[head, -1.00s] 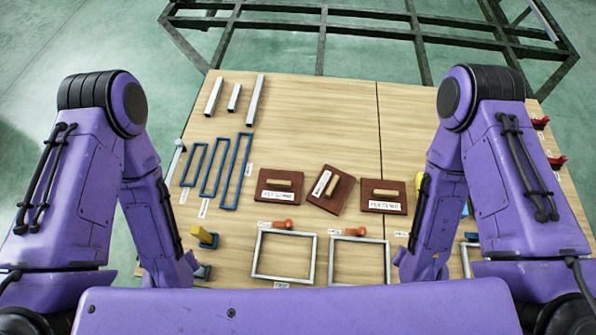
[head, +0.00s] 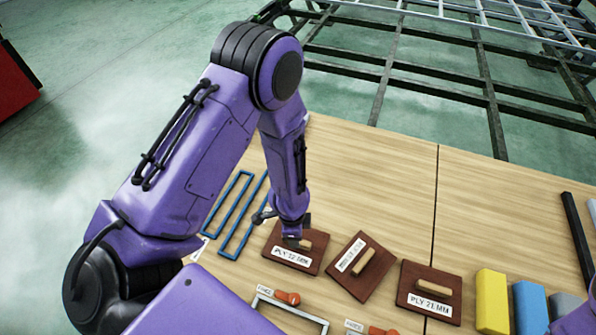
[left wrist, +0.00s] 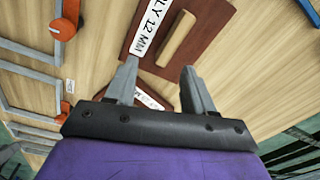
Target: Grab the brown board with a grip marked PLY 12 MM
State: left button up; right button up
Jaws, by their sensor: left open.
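The brown board marked PLY 12 MM (head: 312,259) lies flat on the wooden table, leftmost of three similar boards. Its light wooden grip (left wrist: 177,40) shows in the left wrist view, beyond my fingertips, with the white label (left wrist: 150,28) beside it. My left gripper (head: 298,238) is over this board in the head view and partly hides the grip. In the left wrist view the left gripper (left wrist: 159,68) has its two fingers apart with nothing between them. I cannot tell whether a finger touches the grip. My right gripper is not in view.
A tilted middle board (head: 376,277) and a board marked PLY 21 MM (head: 430,283) lie to the right. Blue frames (head: 236,222) lie left of the gripper. Yellow (head: 491,302) and blue blocks stand at right. The table's far side is clear.

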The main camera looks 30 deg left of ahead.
aim_at(307, 259)
pick_arm(q)
jog(key=shift+w+f+m+b, duration=0.55)
jog(key=shift+w+f+m, duration=0.3)
jog(key=shift+m, duration=0.25)
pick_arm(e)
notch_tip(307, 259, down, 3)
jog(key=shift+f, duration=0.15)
pick_arm(q)
jog(key=shift+w+r+m+g, duration=0.25)
jog(key=shift+m+g, duration=0.15)
jog(key=shift+m, duration=0.1)
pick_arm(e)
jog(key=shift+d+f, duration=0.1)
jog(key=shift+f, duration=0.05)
pick_arm(q)
jog(key=f, duration=0.5)
jog(key=f+b, duration=0.1)
jog(key=f, duration=0.4)
jog(key=shift+w+a, duration=0.15)
jog(key=shift+w, duration=0.05)
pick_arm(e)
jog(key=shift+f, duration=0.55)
pick_arm(q)
jog(key=shift+r, duration=0.1)
grip_shut()
